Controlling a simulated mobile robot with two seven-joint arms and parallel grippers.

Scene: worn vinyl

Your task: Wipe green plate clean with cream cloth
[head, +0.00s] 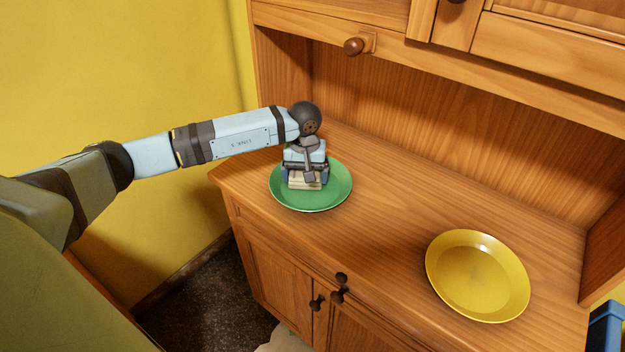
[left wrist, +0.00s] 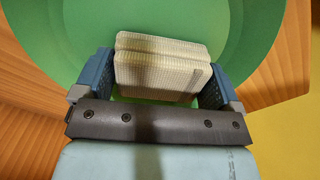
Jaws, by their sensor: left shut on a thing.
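The green plate (head: 338,197) sits on the wooden cabinet top toward its left end, and it fills the upper part of the left wrist view (left wrist: 60,35). My left gripper (head: 305,182) is over the plate, pointing down. It is shut on the folded cream cloth (left wrist: 163,72), which sits between its two blue fingers. The cloth also shows low at the plate in the head view (head: 303,184). Whether the cloth presses on the plate is hard to tell. No dirt shows on the visible part of the plate. My right gripper is not in view.
A yellow plate (head: 478,276) lies on the cabinet top (head: 390,225) to the right, with bare wood between the plates. The hutch's upper shelf and a round knob (head: 354,46) overhang behind. A yellow wall (head: 150,60) is at the left.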

